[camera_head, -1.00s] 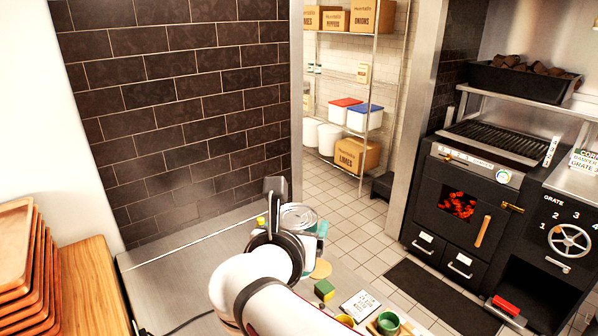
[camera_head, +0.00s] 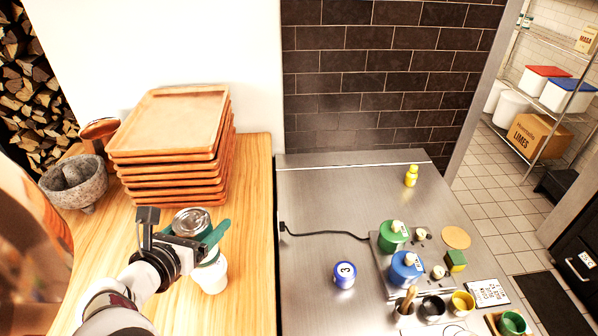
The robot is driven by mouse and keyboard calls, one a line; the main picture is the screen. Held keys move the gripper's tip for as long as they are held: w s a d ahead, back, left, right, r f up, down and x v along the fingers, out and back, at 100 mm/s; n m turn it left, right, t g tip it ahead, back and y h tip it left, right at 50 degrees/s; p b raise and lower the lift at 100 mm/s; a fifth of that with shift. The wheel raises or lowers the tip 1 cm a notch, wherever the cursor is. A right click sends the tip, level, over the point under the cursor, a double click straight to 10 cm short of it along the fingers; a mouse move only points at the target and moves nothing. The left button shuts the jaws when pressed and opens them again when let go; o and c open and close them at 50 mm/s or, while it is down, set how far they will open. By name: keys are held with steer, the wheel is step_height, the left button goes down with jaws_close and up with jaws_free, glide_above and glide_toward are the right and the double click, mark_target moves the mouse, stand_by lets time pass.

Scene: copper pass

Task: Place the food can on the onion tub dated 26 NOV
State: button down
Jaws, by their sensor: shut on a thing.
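My gripper (camera_head: 188,238) is at the left, over the wooden counter, and shut on the food can (camera_head: 192,221). The can has a silver ring-pull lid that faces up; much of its side is hidden by the gripper. A green piece shows beside the can, and a white rounded shape (camera_head: 211,277) shows just below it; I cannot tell if they touch. A green tub (camera_head: 391,241) and a blue tub (camera_head: 403,279) stand on the steel counter, with small pale items on top. I can read no onion label or 26 NOV date.
A stack of wooden trays (camera_head: 170,120) and a stone mortar (camera_head: 75,185) stand behind my gripper. A blue round item marked 3 (camera_head: 344,274), a yellow bottle (camera_head: 411,176) and a black cable (camera_head: 325,233) are on the steel counter (camera_head: 330,190). Its back left is mostly clear.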

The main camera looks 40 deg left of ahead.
steer(key=shift+f, duration=1.75)
steer(key=shift+f, duration=0.15)
jaws_free()
steer(key=shift+s+d+r, duration=0.15)
steer(key=shift+s+r, duration=0.1)
steer(key=v, duration=0.7)
steer(key=shift+w, duration=0.1)
